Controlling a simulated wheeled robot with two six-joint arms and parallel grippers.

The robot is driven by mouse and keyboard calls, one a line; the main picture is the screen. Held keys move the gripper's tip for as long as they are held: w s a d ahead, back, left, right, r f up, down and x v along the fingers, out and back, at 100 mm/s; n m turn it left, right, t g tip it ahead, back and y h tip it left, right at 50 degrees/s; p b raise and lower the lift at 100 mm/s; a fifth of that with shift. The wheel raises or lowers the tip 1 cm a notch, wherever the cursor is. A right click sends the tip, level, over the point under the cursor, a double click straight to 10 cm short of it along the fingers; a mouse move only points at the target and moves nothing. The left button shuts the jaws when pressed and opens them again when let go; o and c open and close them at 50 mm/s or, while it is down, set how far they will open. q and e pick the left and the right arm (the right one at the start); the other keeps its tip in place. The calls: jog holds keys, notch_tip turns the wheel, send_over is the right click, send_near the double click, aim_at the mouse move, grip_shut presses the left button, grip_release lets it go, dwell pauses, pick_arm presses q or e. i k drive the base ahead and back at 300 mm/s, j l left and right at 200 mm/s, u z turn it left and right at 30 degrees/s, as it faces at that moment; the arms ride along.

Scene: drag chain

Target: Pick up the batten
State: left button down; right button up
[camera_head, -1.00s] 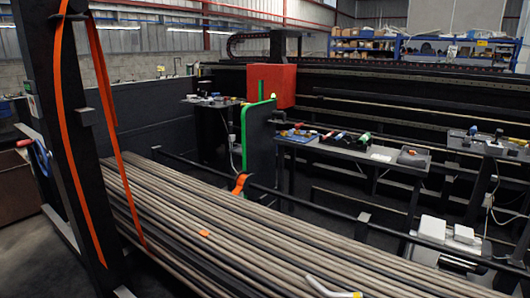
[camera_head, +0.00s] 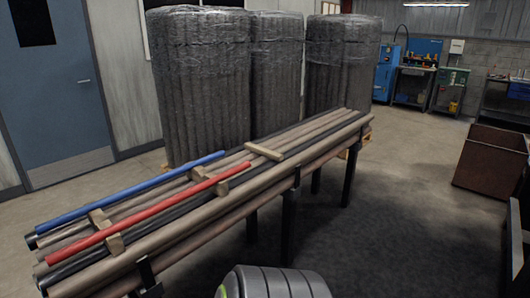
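A light wooden batten (camera_head: 265,151) lies loose across the top of the pipes near the middle of the rack. Another wooden piece (camera_head: 104,222) crosses at the left end, partly hidden under the red and blue pipes. A third wooden piece (camera_head: 201,175) shows between the blue pipe (camera_head: 130,192) and the red pipe (camera_head: 148,211), with parts hidden. Neither of my grippers is in view. A grey rounded part of my own arm shows at the bottom edge.
A pipe rack (camera_head: 290,220) on black legs holds long brown and dark pipes (camera_head: 215,220). Tall wrapped bundles (camera_head: 200,85) stand close behind it. A rusty bin (camera_head: 493,160) stands at the right. The floor (camera_head: 400,190) between rack and bin is clear.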

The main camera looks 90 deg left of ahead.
aim_at(278, 157)
jog(key=u, duration=2.8)
jog(key=z, duration=3.1)
jog(key=u, duration=3.1)
